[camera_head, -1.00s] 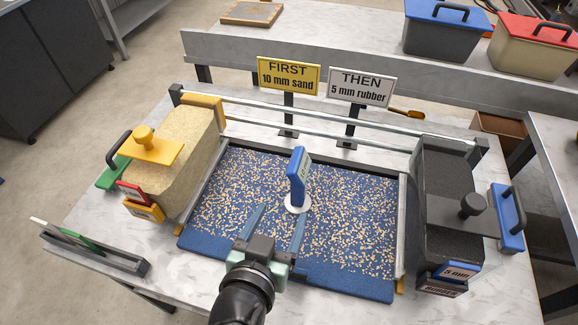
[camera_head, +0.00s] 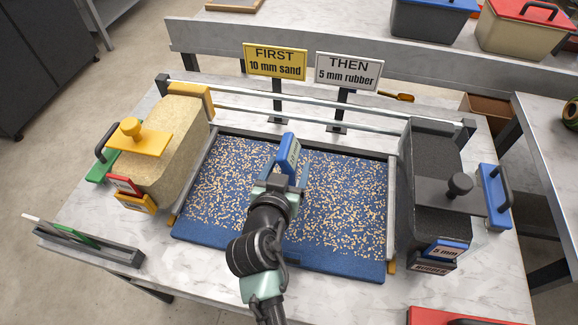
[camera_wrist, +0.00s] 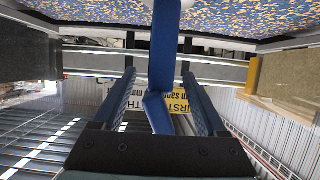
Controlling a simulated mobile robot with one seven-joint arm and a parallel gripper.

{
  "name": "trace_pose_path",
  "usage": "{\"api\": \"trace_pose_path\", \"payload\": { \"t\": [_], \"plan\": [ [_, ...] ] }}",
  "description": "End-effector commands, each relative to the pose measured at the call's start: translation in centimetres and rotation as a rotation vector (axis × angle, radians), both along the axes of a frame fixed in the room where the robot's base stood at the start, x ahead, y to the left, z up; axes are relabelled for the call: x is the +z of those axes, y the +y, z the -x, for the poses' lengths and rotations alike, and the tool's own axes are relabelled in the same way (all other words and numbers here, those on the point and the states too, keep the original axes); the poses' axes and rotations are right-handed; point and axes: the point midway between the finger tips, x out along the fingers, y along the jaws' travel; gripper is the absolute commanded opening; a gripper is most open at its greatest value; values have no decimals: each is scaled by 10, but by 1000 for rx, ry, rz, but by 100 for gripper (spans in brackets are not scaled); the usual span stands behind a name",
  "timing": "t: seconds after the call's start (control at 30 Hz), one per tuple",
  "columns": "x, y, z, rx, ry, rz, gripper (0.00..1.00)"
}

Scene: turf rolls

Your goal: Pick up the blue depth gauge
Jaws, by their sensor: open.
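The blue depth gauge (camera_head: 288,150) stands upright on the speckled blue turf (camera_head: 335,215), near the middle of its back half. Its lower part is hidden behind my gripper (camera_head: 279,178) in the head view. In the wrist view, which is upside down, the gauge's blue handle (camera_wrist: 163,60) lies between the two open fingers of my gripper (camera_wrist: 159,76). Gaps show on both sides of the handle, so the jaws are not closed on it.
A sand-coloured hopper (camera_head: 165,140) stands left of the turf and a dark rubber hopper (camera_head: 432,185) right. Metal rails (camera_head: 300,112) cross behind the turf. A yellow FIRST sign (camera_head: 275,62) and a white THEN sign (camera_head: 348,71) stand beyond them.

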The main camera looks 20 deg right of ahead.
Motion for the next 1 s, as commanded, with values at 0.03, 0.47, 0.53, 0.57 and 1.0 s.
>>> {"api": "trace_pose_path", "payload": {
  "t": [0.03,0.47,0.53,0.57,1.0],
  "plan": [
    [0,-1,-1,0,0,0,75],
    [0,0,-1,0,1,1,32],
    [-1,0,-1,1,0,0,19],
    [-1,0,-1,1,0,0,14],
    [1,0,-1,2,-3,1,0]
  ]
}}
